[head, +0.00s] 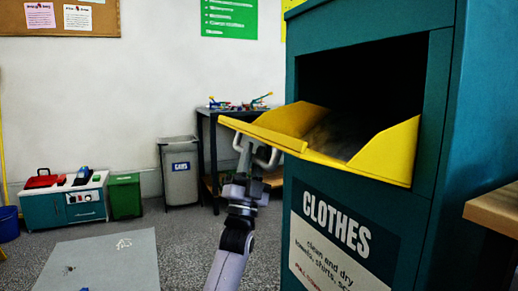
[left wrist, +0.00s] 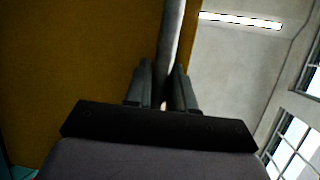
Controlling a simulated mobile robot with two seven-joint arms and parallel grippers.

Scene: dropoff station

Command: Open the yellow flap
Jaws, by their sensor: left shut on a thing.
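The yellow flap (head: 375,160) is on the front of the teal clothes bin (head: 440,110). It is tilted outward and down, with a dark opening showing above it. A grey bar handle (head: 270,160) sits under its outer edge. My left gripper (head: 247,150) is at this handle, below the flap's outer left part, shut on the bar. In the left wrist view, the fingers (left wrist: 163,85) are on either side of the grey bar (left wrist: 173,35), and the flap's yellow face (left wrist: 80,70) fills the left. My right gripper is not in view.
A wooden tabletop edge (head: 495,210) juts in at the right. A dark table (head: 230,112) with small colourful items, a grey bin (head: 180,175) and a green bin (head: 125,195) stand by the wall. A grey mat or panel (head: 95,260) is at lower left.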

